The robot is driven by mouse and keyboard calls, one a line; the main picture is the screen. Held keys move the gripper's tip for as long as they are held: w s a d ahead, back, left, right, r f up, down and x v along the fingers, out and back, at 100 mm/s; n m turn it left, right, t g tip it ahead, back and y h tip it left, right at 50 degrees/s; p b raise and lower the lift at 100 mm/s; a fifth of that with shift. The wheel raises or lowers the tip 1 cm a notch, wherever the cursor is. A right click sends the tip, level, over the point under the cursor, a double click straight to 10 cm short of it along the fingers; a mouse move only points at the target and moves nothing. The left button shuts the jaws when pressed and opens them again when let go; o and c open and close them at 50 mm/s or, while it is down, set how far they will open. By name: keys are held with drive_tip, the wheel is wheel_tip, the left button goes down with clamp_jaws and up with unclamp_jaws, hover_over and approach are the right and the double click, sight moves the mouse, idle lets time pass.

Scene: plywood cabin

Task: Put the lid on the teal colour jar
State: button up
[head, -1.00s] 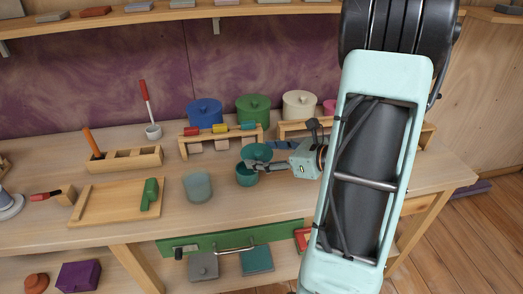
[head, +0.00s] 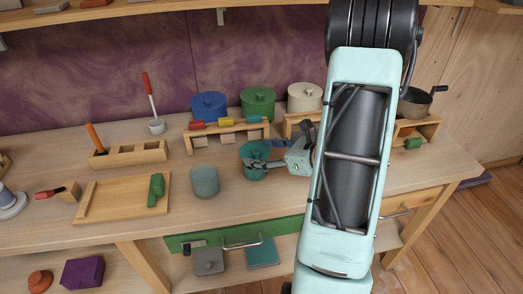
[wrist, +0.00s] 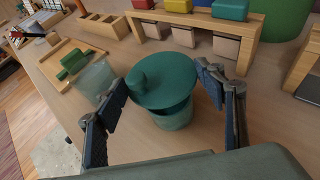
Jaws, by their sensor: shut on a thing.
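The teal lid (wrist: 165,75), a round disc with a knob, is between the two fingers of my gripper (wrist: 163,90), which are shut on its edges. The lid also shows in the head view (head: 253,151), partly behind the fingers. The teal jar (wrist: 174,119) stands upright on the bench under the lid; in the head view the jar (head: 254,175) is partly covered by my gripper (head: 262,163). The lid is over the jar's mouth, slightly off to one side in the wrist view. I cannot tell whether it touches the rim.
A frosted glass jar (head: 204,182) stands to the left. A wooden rack (head: 188,146) with coloured blocks is close behind. Blue (head: 208,106), green (head: 258,102) and cream (head: 304,97) pots stand at the back. A wooden tray (head: 110,208) lies further left. Bench in front is clear.

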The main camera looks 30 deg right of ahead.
drive_tip(key=shift+f+b, duration=0.3)
drive_tip(key=shift+f, duration=0.45)
drive_tip(key=shift+f+b, duration=1)
drive_tip(key=shift+b, duration=0.1)
idle(0.4)
drive_tip(key=o, duration=1.2)
drive_tip(key=v, duration=1.2)
drive_tip(key=shift+a, duration=0.1)
